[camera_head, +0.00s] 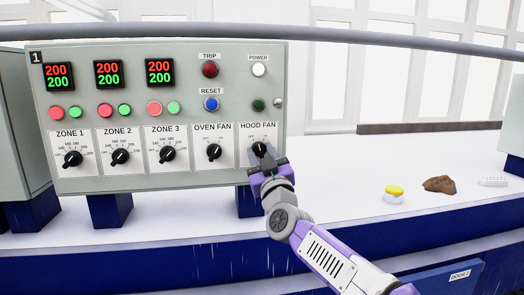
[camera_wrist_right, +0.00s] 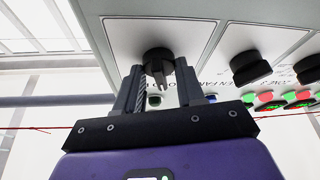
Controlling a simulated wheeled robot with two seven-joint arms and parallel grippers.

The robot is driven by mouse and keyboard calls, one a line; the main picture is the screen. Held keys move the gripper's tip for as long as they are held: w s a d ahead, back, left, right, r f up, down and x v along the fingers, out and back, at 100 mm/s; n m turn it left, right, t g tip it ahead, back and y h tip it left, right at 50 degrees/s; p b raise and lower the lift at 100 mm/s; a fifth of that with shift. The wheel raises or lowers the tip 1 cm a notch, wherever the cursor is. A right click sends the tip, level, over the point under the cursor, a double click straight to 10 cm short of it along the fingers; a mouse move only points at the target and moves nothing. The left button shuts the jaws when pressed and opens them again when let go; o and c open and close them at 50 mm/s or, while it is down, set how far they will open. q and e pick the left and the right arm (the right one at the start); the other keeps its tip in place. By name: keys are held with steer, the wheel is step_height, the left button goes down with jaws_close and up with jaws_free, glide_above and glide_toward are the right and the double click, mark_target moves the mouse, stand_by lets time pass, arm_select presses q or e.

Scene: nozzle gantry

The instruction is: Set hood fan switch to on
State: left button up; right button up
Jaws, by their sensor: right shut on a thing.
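The hood fan switch (camera_head: 260,149) is a black rotary knob under the HOOD FAN label at the lower right of the grey control panel (camera_head: 225,110). My right gripper (camera_head: 264,163) reaches up to it from below in the head view. In the right wrist view the knob (camera_wrist_right: 160,62) stands between the two fingers of my right gripper (camera_wrist_right: 163,85), which is shut on it. The fingers partly cover the knob and the scale beneath it, so its exact setting is hard to read. My left gripper is out of view.
The oven fan knob (camera_head: 214,151) sits just left of the hood fan switch. A green lamp (camera_head: 259,105) and a key-like silver part (camera_head: 278,102) are above. A yellow-topped button (camera_head: 394,191) and a brown lump (camera_head: 439,184) lie on the white bench to the right.

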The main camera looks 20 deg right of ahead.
steer(key=m+h, duration=0.1)
steer(key=m, duration=0.2)
steer(key=m+h+p, duration=0.1)
steer(key=m+h, duration=0.1)
steer(key=m, duration=0.1)
steer(key=shift+a+r+m+g, duration=0.1)
steer(key=shift+a+m+g, duration=0.05)
steer(key=shift+m+g, duration=0.25)
steer(key=m+h+p, duration=0.1)
steer(key=m, duration=0.2)
steer(key=m+g+h, duration=0.1)
steer(key=m+h, duration=0.1)
steer(key=m, duration=0.1)
steer(key=shift+a+g+p, duration=0.1)
steer(key=shift+g+p, duration=0.2)
steer(key=shift+p, duration=0.1)
steer(key=shift+m, duration=0.3)
steer(key=o, duration=1)
steer(key=b+v, duration=0.1)
steer(key=v, duration=0.6)
steer(key=shift+s, duration=0.2)
steer(key=shift+a, duration=0.1)
